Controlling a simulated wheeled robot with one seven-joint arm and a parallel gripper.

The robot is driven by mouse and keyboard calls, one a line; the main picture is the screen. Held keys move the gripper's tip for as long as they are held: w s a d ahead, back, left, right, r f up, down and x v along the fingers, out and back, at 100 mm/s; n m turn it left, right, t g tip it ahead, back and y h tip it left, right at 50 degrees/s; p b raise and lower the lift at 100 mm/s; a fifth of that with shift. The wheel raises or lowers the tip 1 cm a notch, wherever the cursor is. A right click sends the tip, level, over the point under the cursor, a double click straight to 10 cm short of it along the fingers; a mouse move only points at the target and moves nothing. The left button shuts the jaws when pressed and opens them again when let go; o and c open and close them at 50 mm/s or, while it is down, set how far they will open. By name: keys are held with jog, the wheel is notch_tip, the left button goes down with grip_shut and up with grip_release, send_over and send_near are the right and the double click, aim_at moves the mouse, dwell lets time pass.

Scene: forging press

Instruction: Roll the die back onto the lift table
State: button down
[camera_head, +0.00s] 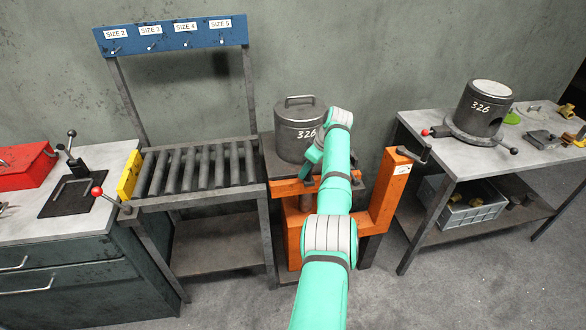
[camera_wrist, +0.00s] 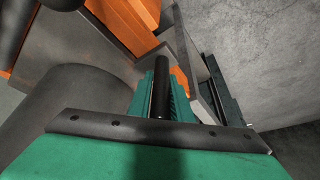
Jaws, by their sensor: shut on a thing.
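The dark cylindrical die (camera_head: 297,140), marked 326 with a loop handle on top, stands upright on the dark top of the orange-framed lift table (camera_head: 382,205). In the wrist view, a large dark rounded body (camera_wrist: 60,115) at the lower left looks like the die's side. My gripper (camera_head: 312,168) is low at the die's front right, partly hidden by my arm. In the wrist view, its green ribbed fingers (camera_wrist: 160,105) are shut on a dark round bar (camera_wrist: 161,80). What the bar belongs to is unclear.
A roller rack (camera_head: 205,200) with a blue SIZE board adjoins on the left. A bench (camera_head: 20,225) with levers and a red box stands farther left. The right table (camera_head: 425,125) carries another cylinder (camera_head: 482,112) marked 326. An orange post with a lever stands right of my arm.

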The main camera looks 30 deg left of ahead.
aim_at(317, 167)
jog(key=shift+t, duration=0.3)
jog(key=w+d, duration=0.2)
jog(key=d, duration=0.1)
jog(key=shift+w+r, duration=0.2)
jog(key=shift+w, duration=0.2)
jog(key=shift+d, duration=0.15)
jog(key=c, duration=1.6)
grip_release()
jog(key=shift+w, duration=0.15)
jog(key=shift+c, duration=0.2)
jog(key=shift+f, duration=0.1)
jog(key=shift+s, duration=0.2)
jog(key=v, duration=1)
jog(key=shift+r, duration=0.4)
jog(key=shift+w+d, duration=0.1)
jog(key=shift+d, duration=0.05)
